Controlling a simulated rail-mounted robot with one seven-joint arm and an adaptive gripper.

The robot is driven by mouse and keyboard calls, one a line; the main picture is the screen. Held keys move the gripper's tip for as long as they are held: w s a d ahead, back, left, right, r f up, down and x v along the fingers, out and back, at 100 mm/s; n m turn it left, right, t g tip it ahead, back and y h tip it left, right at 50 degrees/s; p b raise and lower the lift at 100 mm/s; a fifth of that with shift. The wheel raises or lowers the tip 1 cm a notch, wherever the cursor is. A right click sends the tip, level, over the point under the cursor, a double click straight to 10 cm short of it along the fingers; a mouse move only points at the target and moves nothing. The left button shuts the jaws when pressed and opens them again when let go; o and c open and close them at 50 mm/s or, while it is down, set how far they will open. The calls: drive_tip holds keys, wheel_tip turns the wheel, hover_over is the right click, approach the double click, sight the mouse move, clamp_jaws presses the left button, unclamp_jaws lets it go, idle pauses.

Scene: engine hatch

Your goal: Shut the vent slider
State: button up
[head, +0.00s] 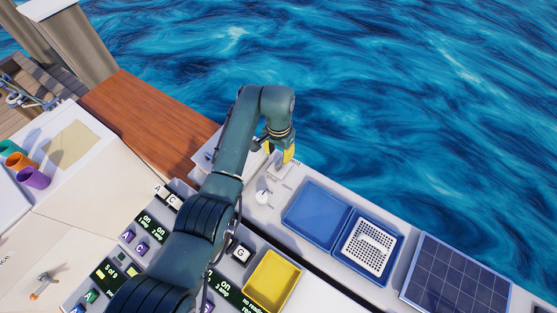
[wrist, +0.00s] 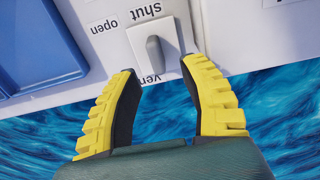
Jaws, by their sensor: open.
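My gripper (wrist: 158,68) is open, with yellow, black-lined fingers. Its fingertips lie to the lower left and right of the handle, with nothing held between them. In the head view my gripper (head: 284,153) is over the panel's water-side edge, and the slider is hard to make out there.
A blue tray (head: 316,217) and a white perforated basket (head: 369,247) lie right of the gripper. A white round knob (head: 262,197) stands close by. A yellow tray (head: 272,281) and a solar panel (head: 455,281) are further along. Open water lies beyond the edge.

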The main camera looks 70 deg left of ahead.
sight(279, 161)
wheel_tip(279, 161, up, 6)
drive_tip(key=shift+r, duration=0.1)
idle(0.6)
